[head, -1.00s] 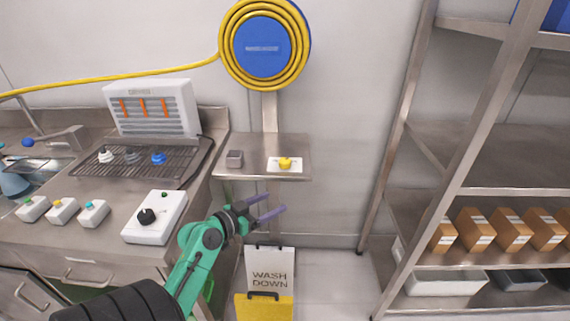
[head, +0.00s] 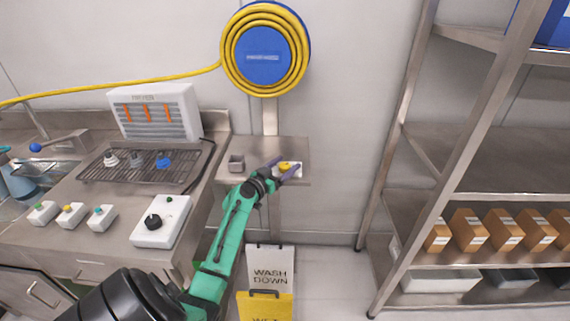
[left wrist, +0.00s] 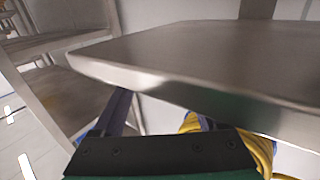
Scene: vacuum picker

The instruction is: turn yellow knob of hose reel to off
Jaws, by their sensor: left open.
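The yellow knob (head: 285,167) sits on a white plate on the small steel shelf (head: 252,147) below the hose reel (head: 263,50), a blue disc wound with yellow hose. In the left wrist view the left gripper (left wrist: 160,115) shows at the bottom, near the shelf's edge (left wrist: 160,80). Curved yellow hose (left wrist: 258,150) shows behind it. The knob cannot be made out there. My right gripper is not in view.
The counter with a white control box (head: 160,222) lies to the left. Signs (head: 270,264) stand on the floor below the shelf. A steel rack (head: 470,190) stands at right.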

